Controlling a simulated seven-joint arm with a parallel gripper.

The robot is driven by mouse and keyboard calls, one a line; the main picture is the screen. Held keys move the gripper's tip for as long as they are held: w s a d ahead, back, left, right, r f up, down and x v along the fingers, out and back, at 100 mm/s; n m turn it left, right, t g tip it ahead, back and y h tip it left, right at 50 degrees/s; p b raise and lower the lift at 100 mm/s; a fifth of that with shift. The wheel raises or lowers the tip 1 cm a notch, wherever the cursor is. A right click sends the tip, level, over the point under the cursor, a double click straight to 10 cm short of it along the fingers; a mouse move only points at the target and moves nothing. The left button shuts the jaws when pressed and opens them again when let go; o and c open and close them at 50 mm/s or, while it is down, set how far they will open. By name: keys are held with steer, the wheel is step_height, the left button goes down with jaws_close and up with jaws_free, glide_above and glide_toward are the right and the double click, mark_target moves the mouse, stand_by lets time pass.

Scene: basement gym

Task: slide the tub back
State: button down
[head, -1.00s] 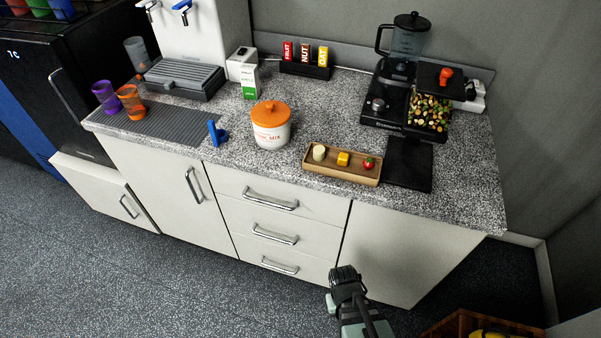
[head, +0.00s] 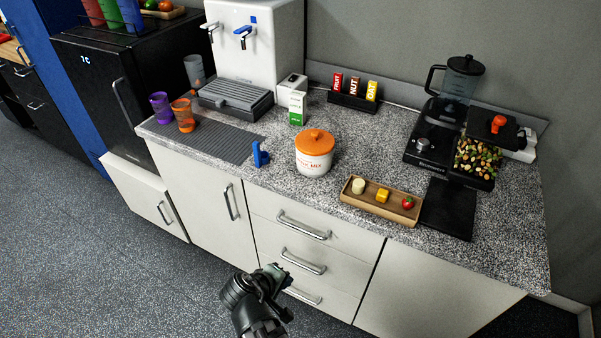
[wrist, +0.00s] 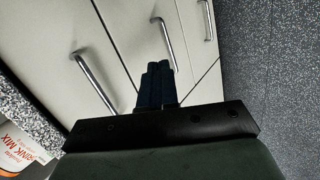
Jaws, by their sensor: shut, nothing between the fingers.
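The tub (head: 314,155) is white with an orange lid and stands upright on the speckled counter, near its front edge. Part of it, with the words "DRINK MIX", shows at the lower left of the wrist view (wrist: 18,150). My gripper (head: 283,275) is in front of the drawers, below the counter top and well apart from the tub. Its fingers (wrist: 158,84) are together and empty in the wrist view, pointing along the drawer fronts.
A blue object (head: 260,155) stands left of the tub. A wooden tray (head: 366,203) with small foods lies to its right. Behind are a carton (head: 297,108) and a bar rack (head: 354,103). Bare counter lies directly behind the tub. Drawer handles (head: 303,226) stick out near my gripper.

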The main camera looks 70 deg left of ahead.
mark_target(306, 163)
steer(key=a+r+n+t+y, duration=0.3)
steer(key=a+r+n+y, duration=0.15)
steer(key=r+n, duration=0.55)
steer(key=a+r+n+t+y, duration=0.3)
steer(key=a+r+n+y, duration=0.15)
steer(key=r+n, duration=0.55)
steer(key=x, duration=1.4)
steer(key=shift+w+f, duration=0.25)
steer(key=shift+w, duration=0.2)
steer(key=x, duration=1.8)
steer(key=shift+w+a+f, duration=0.15)
steer(key=shift+a+f, duration=0.05)
